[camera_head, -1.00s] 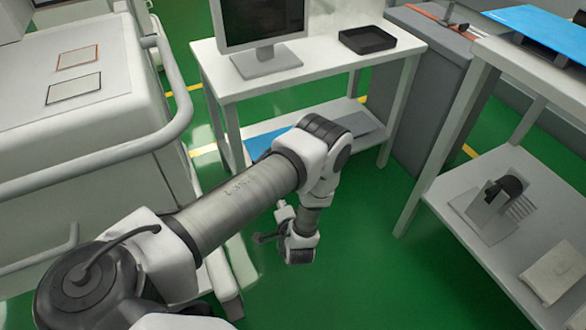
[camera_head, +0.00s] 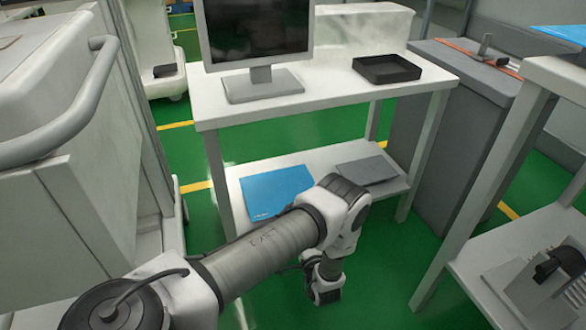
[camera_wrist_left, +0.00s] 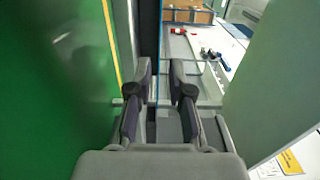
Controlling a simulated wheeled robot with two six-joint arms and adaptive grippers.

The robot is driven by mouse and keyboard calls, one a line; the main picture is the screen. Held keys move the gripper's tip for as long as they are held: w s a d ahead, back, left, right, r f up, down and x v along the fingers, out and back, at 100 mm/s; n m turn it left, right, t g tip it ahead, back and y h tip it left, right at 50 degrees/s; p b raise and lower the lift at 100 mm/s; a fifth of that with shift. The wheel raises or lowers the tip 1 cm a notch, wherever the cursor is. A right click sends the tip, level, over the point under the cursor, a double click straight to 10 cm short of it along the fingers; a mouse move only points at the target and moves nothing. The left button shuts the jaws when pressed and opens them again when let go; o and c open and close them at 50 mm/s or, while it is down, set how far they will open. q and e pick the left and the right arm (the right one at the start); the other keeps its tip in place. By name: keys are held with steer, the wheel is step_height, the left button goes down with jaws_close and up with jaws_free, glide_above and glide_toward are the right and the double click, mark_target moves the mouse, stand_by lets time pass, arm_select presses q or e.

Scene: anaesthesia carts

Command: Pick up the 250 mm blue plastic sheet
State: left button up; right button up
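A flat blue sheet (camera_head: 272,192) lies on the lower shelf (camera_head: 236,172) of the white table, beside a grey sheet. Part of its near right edge is close to or behind my left arm in the head view. I cannot read the size of either. My left gripper (camera_wrist_left: 160,72) is open and empty in the left wrist view. In the head view my left arm reaches in front of the lower shelf, with its fingers not clearly shown. My right gripper is not in view.
The white table (camera_head: 330,92) carries a monitor (camera_head: 258,40) and a black tray (camera_head: 387,69). A grey sheet (camera_head: 367,171) lies on its lower shelf. A white cart (camera_head: 75,160) stands at left. A white rack (camera_head: 497,165) stands at right. Green floor is clear between.

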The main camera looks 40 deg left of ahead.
arm_select(q)
steer(key=b+x, duration=0.1)
steer(key=x, duration=0.5)
steer(key=shift+w+a+b, duration=0.2)
steer(key=shift+a+b, duration=0.1)
steer(key=shift+c, duration=0.4)
jaws_close()
step_height(320, 180, up, 2)
steer(key=shift+r+p, duration=0.25)
steer(key=shift+p, duration=0.85)
steer(key=shift+f, duration=0.25)
steer(key=r+p+v, duration=0.2)
steer(key=p+v, duration=0.4)
steer(key=v, duration=1)
steer(key=shift+r, duration=0.4)
